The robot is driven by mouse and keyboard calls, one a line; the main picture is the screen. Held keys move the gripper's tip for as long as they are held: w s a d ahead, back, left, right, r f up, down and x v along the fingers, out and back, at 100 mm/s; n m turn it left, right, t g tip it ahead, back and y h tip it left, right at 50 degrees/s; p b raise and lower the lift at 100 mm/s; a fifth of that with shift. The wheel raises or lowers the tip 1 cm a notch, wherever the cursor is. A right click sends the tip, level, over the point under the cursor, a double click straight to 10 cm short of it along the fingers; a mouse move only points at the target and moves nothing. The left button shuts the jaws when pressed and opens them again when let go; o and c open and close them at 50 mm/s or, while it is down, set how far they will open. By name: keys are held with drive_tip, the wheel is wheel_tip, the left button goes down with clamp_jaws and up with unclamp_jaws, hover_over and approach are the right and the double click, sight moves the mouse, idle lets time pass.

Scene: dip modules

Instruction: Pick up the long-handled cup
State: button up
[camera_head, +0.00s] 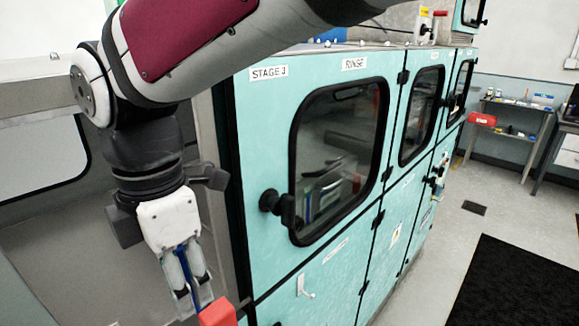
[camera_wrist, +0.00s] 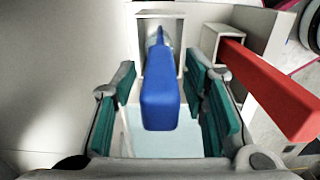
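A long blue handle (camera_wrist: 160,95) comes toward the wrist camera out of a pale, box-like holder (camera_wrist: 140,30). A greyish piece shows behind it inside the holder; I cannot make out a cup bowl. My gripper (camera_wrist: 162,82) is open, with one green-padded finger on each side of the blue handle and gaps showing between. In the head view my gripper (camera_head: 194,293) points down, and part of the blue handle (camera_head: 185,268) shows between its fingers.
A red handle (camera_wrist: 270,90) sticks out of a second holder (camera_wrist: 218,45) close to my gripper's right; it also shows in the head view (camera_head: 218,313). A teal cabinet (camera_head: 258,180) with windowed doors stands to the right. A dark mat (camera_head: 520,285) lies on the floor.

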drive_tip(key=shift+f, duration=0.1)
clamp_jaws()
idle(0.3)
